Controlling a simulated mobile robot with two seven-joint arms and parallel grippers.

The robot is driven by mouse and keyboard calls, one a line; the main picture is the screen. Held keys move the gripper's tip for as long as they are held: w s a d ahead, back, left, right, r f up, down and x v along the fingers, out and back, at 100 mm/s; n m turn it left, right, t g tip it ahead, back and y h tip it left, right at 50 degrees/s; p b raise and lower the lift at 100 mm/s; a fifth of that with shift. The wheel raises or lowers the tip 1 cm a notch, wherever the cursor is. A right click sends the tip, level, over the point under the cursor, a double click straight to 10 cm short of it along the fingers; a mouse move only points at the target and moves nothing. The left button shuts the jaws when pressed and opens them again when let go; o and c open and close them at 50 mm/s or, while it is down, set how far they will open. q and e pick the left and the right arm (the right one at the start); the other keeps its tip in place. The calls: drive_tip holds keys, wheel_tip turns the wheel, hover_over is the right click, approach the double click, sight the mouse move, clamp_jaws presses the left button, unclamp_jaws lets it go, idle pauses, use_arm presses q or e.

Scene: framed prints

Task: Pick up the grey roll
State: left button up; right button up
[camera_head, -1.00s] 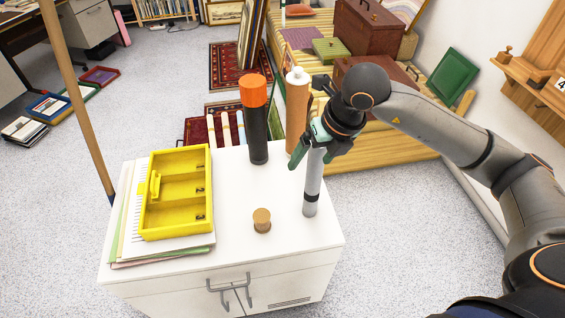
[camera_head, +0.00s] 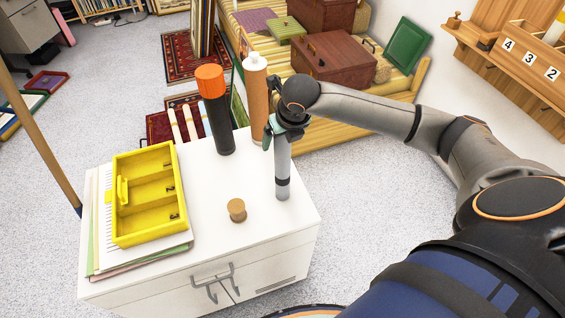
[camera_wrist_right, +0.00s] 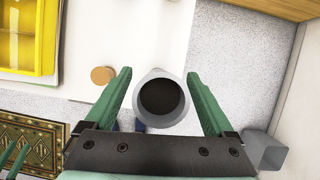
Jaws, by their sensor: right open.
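The grey roll (camera_head: 282,172) stands upright near the right edge of the white cabinet top (camera_head: 215,235), with a dark band low on its side. My right gripper (camera_head: 277,134) is at its upper end. In the right wrist view the roll's round hollow end (camera_wrist_right: 161,98) shows between the two green fingers of the open gripper (camera_wrist_right: 158,74), with a gap visible on each side. The roll's lower part is hidden in that view. My left gripper is in neither view.
A black tube with an orange cap (camera_head: 216,112) and a tan bottle with a white top (camera_head: 256,95) stand behind the roll. A small wooden spool (camera_head: 236,210) is in front-left. A yellow tray (camera_head: 145,195) lies on papers at left.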

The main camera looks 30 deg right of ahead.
drive_tip(key=shift+x, duration=0.85)
drive_tip(key=shift+c, duration=0.2)
drive_tip(key=shift+r, duration=0.1)
clamp_jaws()
